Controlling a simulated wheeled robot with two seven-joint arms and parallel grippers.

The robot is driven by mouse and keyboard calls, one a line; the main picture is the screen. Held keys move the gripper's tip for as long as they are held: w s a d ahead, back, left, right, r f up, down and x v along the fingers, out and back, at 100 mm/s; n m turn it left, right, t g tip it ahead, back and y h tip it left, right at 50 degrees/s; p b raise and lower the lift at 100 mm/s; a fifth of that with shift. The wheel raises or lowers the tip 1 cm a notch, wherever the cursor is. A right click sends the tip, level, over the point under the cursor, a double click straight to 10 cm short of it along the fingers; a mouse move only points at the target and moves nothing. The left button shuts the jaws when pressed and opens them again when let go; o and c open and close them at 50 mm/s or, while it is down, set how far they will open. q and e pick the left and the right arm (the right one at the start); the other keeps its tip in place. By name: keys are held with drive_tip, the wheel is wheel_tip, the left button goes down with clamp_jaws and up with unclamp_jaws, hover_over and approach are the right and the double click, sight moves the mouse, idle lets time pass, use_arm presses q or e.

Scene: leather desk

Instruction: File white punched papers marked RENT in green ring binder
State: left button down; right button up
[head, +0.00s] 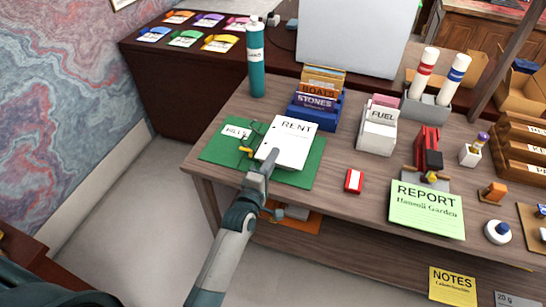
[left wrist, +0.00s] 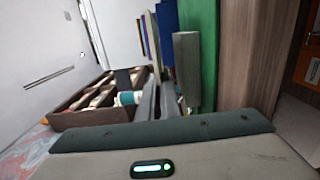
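The green ring binder (head: 306,176) lies open on the desk near its left front corner. A small white label (head: 237,132) and a ring mechanism with yellow parts (head: 246,150) show on its left side. The white punched papers marked RENT (head: 293,140) are over its right side, with holes along their left edge. I cannot tell whether they touch the binder. My left gripper (head: 270,158) overlaps their lower left edge; its grip is unclear. In the left wrist view the fingers (left wrist: 160,100) look close together and green (left wrist: 205,50) shows beside them. My right gripper is out of view.
A teal bottle (head: 256,62) stands behind the binder. A red-and-white block (head: 354,181) and a green REPORT sheet (head: 427,209) lie nearer the front. Bare desk lies between them.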

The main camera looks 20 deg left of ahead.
use_arm(q)
drive_tip(key=shift+f+b, duration=0.75)
drive_tip(key=shift+f, duration=0.35)
idle(0.6)
drive_tip(key=c, duration=1.9)
unclamp_jaws()
drive_tip(key=shift+s, duration=0.1)
